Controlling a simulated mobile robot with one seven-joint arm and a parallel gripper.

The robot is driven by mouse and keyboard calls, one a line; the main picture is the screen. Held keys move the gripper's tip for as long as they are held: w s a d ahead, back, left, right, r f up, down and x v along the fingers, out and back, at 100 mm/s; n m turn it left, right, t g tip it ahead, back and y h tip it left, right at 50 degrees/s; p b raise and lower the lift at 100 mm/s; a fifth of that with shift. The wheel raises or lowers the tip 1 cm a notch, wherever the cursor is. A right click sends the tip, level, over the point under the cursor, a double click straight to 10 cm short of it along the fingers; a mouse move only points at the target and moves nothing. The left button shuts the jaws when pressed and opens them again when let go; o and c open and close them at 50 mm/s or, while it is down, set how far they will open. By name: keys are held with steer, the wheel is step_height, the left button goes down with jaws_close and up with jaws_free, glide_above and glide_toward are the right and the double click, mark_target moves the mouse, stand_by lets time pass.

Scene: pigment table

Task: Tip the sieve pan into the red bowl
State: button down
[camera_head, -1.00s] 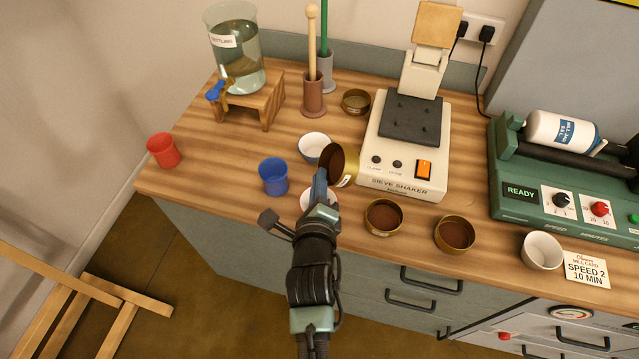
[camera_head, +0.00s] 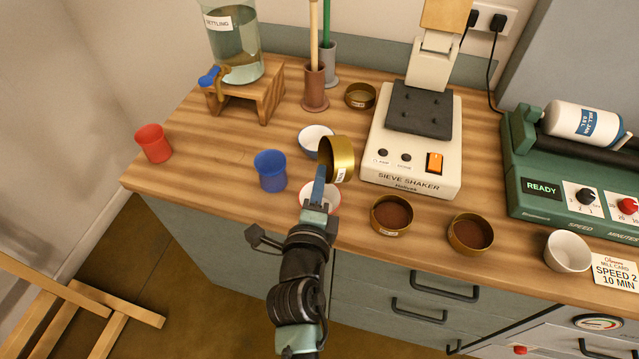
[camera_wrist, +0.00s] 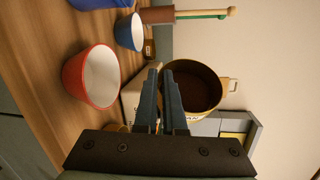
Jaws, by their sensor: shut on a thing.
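My gripper (camera_head: 320,172) is shut on the rim of a brass sieve pan (camera_head: 342,160) and holds it above the counter. The pan is tipped about onto its side, its mouth toward the left in the head view. In the wrist view the held pan (camera_wrist: 196,88) shows a dark brown inside; whether powder is in it I cannot tell. The red bowl (camera_head: 333,196) stands below and is partly hidden by my gripper. In the wrist view the red bowl (camera_wrist: 90,78) shows a white, empty-looking inside, apart from the pan.
A blue bowl (camera_head: 311,136) stands behind the pan, a blue cup (camera_head: 270,171) to the left. The sieve shaker (camera_head: 415,150) is close on the right. Brown-filled pans (camera_head: 391,215) (camera_head: 470,233) stand in front of it. A red cup (camera_head: 153,143) is far left.

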steer(key=shift+f+b, duration=0.35)
steer(key=shift+b, duration=0.25)
steer(key=n+b, duration=0.1)
steer(key=b, duration=0.1)
steer(key=shift+f+t+b, duration=0.3)
steer(key=shift+f+b, duration=0.1)
steer(key=shift+f+n+b, duration=0.1)
steer(key=shift+n+b, duration=0.2)
steer(key=f+n+b, duration=0.1)
steer(key=b, duration=0.3)
steer(key=shift+f+h, duration=0.15)
steer(key=shift+h, duration=0.25)
steer(key=f+n+t+b, duration=0.1)
steer(key=n+b, duration=0.1)
steer(key=b, duration=0.3)
steer(key=shift+f+n, duration=0.1)
steer(key=shift+n, duration=0.2)
steer(key=shift+n+t+b, duration=0.3)
steer(key=shift+b, duration=0.2)
stand_by(1.1)
